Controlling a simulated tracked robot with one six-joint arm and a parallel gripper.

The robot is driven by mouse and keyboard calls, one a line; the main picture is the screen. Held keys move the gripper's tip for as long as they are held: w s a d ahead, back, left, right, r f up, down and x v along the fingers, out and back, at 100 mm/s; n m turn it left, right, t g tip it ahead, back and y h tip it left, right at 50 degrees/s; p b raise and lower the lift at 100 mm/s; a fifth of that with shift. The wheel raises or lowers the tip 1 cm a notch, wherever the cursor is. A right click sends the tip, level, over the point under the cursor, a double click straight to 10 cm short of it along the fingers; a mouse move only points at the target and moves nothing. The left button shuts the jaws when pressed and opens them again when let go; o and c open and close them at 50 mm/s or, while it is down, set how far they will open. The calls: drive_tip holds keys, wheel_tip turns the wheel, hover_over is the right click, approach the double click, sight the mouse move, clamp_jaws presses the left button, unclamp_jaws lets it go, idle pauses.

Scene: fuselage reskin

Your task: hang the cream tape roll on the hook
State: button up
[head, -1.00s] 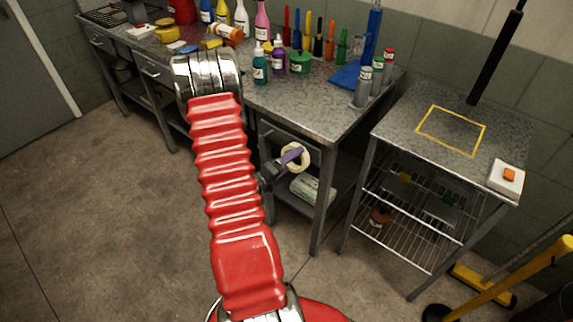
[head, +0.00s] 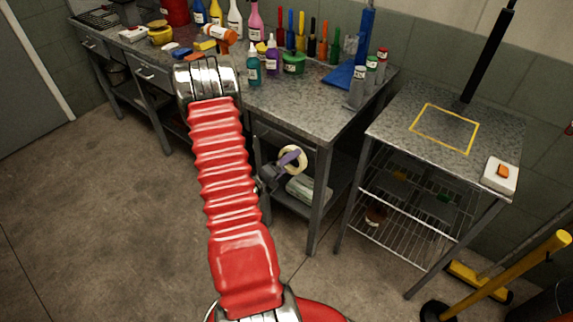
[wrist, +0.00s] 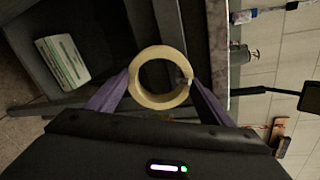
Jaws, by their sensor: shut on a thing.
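The cream tape roll (head: 293,147) is between the purple fingers of my gripper (head: 288,158), in front of the open shelf under the bench. In the wrist view the roll (wrist: 158,101) faces the camera as a ring, with one fingertip on each side. My gripper (wrist: 160,79) is shut on it and holds it in the air. My red arm hides part of the bench front in the head view. I cannot make out the hook in either view.
The stone-topped bench (head: 300,112) carries bottles, markers and a blue dustpan. A side table (head: 400,130) with a yellow-framed square and wire shelves stands to the right. A yellow-handled tool (head: 510,270) is at the lower right. The floor at left is open.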

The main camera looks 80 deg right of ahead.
drive_tip(key=shift+f, duration=0.1)
drive_tip(key=o, duration=1.3)
drive_tip(key=shift+c, duration=0.2)
drive_tip(key=shift+a, duration=0.1)
drive_tip(key=v, duration=1.3)
drive_tip(key=shift+w+a, duration=0.25)
